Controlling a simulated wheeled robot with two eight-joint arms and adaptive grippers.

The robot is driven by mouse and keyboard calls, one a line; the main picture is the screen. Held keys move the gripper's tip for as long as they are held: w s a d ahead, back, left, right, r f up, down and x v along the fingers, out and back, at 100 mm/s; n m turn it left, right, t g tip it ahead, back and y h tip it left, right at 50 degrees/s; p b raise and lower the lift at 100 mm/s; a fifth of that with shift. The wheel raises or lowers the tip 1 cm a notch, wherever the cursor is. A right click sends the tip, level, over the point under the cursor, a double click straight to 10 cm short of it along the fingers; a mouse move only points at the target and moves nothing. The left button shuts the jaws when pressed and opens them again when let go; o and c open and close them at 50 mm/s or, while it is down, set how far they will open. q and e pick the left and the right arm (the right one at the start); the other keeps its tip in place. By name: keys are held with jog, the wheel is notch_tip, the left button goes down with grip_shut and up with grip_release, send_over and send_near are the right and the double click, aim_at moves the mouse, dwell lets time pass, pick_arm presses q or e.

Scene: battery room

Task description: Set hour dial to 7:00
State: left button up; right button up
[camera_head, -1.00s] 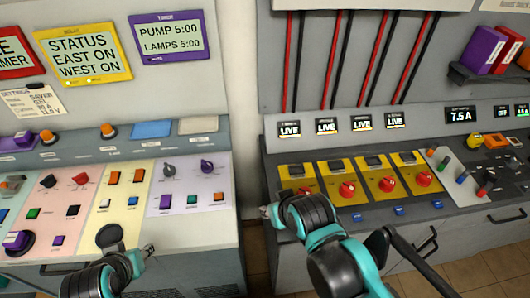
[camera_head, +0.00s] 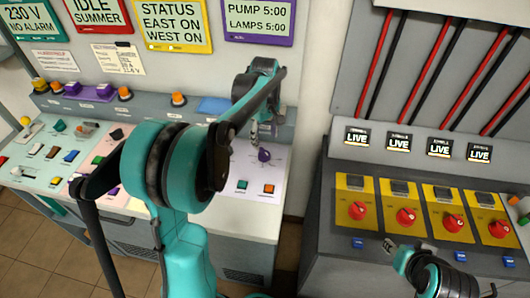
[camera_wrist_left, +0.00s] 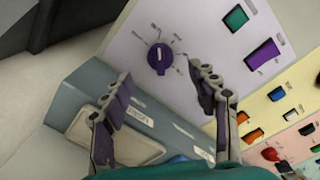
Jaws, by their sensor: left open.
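A purple dial (camera_head: 264,155) sits on the pale lilac panel at the right end of the left console. In the left wrist view the purple dial (camera_wrist_left: 160,60) shows a pale pointer line and small marks around it. My left gripper (camera_head: 262,138) is over this panel, just beyond the dial. In the left wrist view my left gripper (camera_wrist_left: 160,78) is open and empty, with the dial between and ahead of its fingertips, apart from them. The purple-framed display (camera_head: 259,18) reads PUMP 5:00, LAMPS 5:00. My right gripper (camera_head: 390,245) is low before the right console; its jaws are unclear.
A green button (camera_head: 242,185) and an orange button (camera_head: 269,188) lie below the dial. A beige plate (camera_wrist_left: 95,125) lies beside the panel in the wrist view. Yellow units with red knobs (camera_head: 406,217) fill the right console. My left arm hides the panel's left part.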

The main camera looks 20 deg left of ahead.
aim_at(264, 151)
pick_arm(q)
jog(key=shift+w+a+f, duration=0.2)
jog(key=shift+w+f, duration=0.05)
jog(key=shift+f, duration=0.15)
jog(key=shift+f+n, duration=0.3)
jog(key=shift+f, duration=0.05)
notch_tip(264, 151, down, 7)
jog(key=b, duration=0.3)
jog(key=c, duration=1.2)
